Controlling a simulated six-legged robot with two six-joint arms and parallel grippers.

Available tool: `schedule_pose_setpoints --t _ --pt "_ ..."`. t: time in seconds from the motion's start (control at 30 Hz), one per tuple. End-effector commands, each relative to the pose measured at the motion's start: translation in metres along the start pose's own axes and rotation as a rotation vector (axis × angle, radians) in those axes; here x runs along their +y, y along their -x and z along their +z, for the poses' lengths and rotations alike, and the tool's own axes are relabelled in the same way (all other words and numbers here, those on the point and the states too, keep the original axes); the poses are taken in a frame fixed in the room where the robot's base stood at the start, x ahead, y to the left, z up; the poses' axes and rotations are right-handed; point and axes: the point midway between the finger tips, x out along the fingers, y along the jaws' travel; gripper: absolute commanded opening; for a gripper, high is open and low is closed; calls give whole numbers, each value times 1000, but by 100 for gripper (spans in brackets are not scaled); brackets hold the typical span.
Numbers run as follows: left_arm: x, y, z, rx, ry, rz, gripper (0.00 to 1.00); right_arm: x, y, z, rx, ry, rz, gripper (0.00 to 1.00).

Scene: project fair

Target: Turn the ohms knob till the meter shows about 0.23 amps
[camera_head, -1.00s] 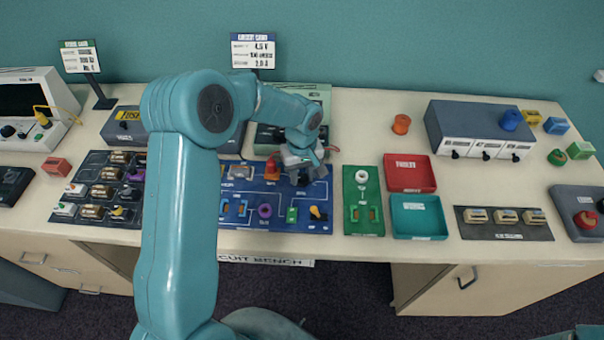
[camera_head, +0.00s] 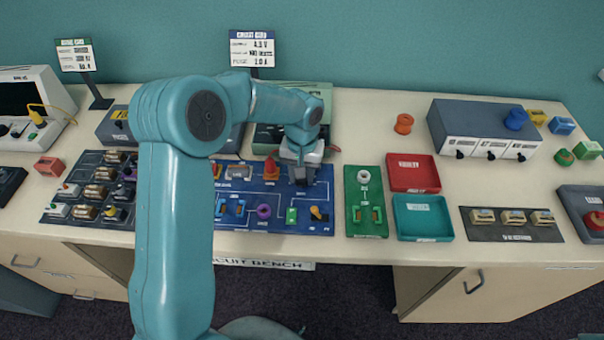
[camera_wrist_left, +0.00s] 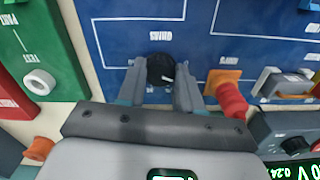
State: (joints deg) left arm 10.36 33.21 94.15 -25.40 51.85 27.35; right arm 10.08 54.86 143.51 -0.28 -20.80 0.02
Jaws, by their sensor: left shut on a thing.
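My left gripper (camera_head: 302,180) reaches down onto the blue circuit board (camera_head: 240,228). In the left wrist view its fingers (camera_wrist_left: 160,90) are shut on the black ohms knob (camera_wrist_left: 160,68), one on each side. The gripper hides the knob in the head view. The meter (camera_head: 268,140) stands behind the board, partly covered by my arm. At the lower right of the left wrist view, a green readout (camera_wrist_left: 300,172) is cut off and shows about 0.24. My right gripper is not in view.
A red-orange part (camera_head: 271,170) stands just left of the gripper on the board. To the right are a green test board (camera_head: 352,228), a red tray (camera_head: 413,190) and a teal tray (camera_head: 422,237).

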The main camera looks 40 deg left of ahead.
Motion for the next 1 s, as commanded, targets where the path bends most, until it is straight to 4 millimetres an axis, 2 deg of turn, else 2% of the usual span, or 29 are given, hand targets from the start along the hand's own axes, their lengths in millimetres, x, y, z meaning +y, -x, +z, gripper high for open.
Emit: schedule_pose_setpoints --t 0.4,0.43,0.5,0.83,1.0 --pt "0 3 -2 8 -6 1 5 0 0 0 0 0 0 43" --pt "0 3 -2 8 -6 1 45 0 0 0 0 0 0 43" --pt "0 2 -2 7 -6 1 60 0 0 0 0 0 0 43" --pt "0 4 -1 5 -6 1 60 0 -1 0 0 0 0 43" --pt "0 30 -2 9 -5 3 60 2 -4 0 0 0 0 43"
